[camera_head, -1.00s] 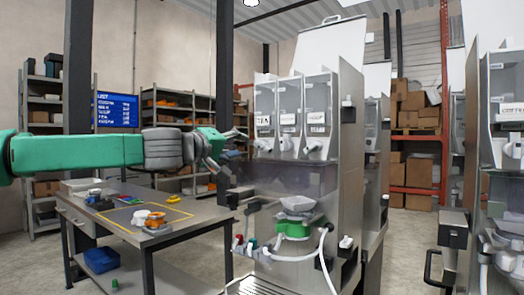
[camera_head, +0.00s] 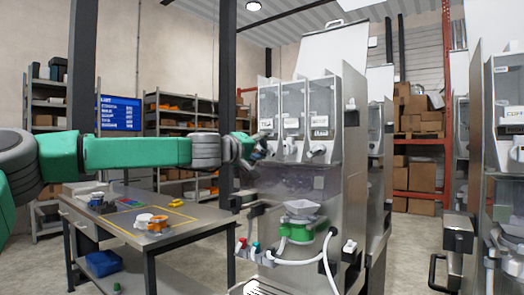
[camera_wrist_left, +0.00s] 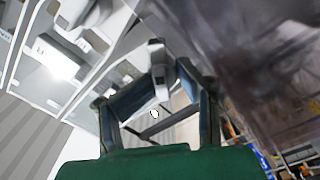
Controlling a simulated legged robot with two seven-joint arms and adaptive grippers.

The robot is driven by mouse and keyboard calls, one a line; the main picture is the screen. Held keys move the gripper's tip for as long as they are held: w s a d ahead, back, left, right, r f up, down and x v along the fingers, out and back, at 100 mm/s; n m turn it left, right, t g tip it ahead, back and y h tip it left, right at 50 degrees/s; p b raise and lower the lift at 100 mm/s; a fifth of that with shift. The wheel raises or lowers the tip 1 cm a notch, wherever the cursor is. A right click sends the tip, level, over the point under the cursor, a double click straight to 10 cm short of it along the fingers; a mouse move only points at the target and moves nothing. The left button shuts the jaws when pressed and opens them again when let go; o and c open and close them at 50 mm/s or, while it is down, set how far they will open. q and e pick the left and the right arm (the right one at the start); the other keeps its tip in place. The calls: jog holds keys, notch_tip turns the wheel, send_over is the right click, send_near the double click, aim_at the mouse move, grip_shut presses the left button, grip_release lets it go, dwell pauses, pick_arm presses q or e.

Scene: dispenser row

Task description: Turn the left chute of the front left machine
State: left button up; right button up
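The front left machine (camera_head: 345,170) stands in the middle of the head view, with three clear hoppers (camera_head: 287,110) side by side. A light chute sits under each; the middle chute (camera_head: 287,148) and right chute (camera_head: 317,153) show. The left chute is mostly hidden by my left gripper (camera_head: 262,149), which is right at it, in front of the left hopper. In the left wrist view the fingers (camera_wrist_left: 168,58) converge near a grey part; whether they touch or grip it is unclear. My right gripper is out of view.
A green-based device with a tray (camera_head: 297,228) and a white hose sit low on the machine. A workbench (camera_head: 195,238) stands to the left, behind my arm. A dark post (camera_head: 228,90) rises behind my gripper. Another machine (camera_head: 500,150) stands at the right.

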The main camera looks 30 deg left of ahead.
pick_arm(q)
jog(key=shift+a+f, duration=0.1)
jog(key=shift+f, duration=0.1)
grip_shut()
